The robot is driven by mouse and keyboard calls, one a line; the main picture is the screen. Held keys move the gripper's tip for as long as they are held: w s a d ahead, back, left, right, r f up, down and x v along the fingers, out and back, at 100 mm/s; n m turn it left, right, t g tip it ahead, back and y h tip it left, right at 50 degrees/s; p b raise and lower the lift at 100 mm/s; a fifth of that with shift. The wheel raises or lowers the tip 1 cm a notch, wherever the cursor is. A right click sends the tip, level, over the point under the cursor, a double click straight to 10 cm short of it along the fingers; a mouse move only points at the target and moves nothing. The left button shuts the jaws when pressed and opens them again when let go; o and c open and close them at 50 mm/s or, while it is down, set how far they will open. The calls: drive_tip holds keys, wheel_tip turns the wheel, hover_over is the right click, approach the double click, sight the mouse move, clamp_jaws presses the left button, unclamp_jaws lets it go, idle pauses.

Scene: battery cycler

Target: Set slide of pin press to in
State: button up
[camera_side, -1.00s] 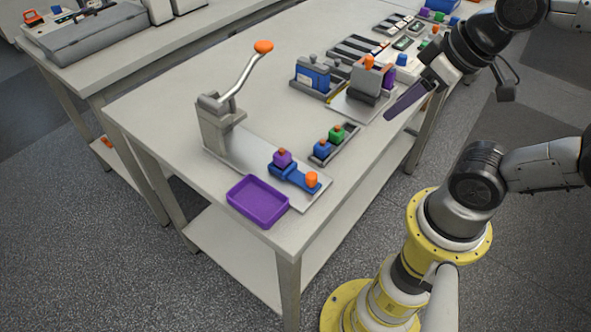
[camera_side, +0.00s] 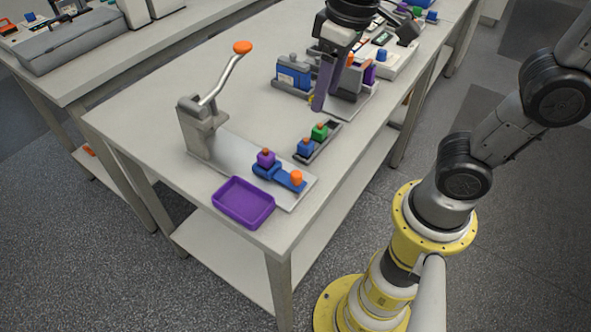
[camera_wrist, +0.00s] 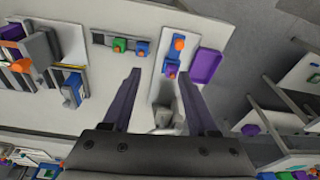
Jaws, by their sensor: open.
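The pin press (camera_side: 201,128) is a grey upright with a bent lever and orange knob (camera_side: 243,47), on a flat plate (camera_side: 228,155). Its blue slide (camera_side: 273,175) lies on the plate's near end, with an orange knob (camera_side: 296,177) at the outer end and a purple block (camera_side: 266,157) on it. The slide sits apart from the upright. In the wrist view, the slide (camera_wrist: 173,60) is ahead, between and beyond my fingertips. My gripper (camera_side: 322,92) is open and empty, pointing down above the table, beyond the press in the side view. In the wrist view my gripper (camera_wrist: 163,80) shows two spread purple fingers.
A purple tray (camera_side: 243,203) stands beside the press plate at the near corner. A narrow grey rack (camera_side: 327,144) holds a green and a blue block. A blue-and-grey device (camera_side: 292,76) stands near my gripper. The table between it and the press is clear.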

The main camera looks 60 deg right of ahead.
drive_tip(key=n+g, duration=0.2)
hover_over(296, 174)
wheel_tip(296, 174, down, 4)
wheel_tip(296, 174, down, 14)
drive_tip(key=shift+r, duration=0.15)
drive_tip(key=shift+c, duration=0.3)
clamp_jaws()
drive_tip(key=shift+r, duration=0.1)
idle(1.0)
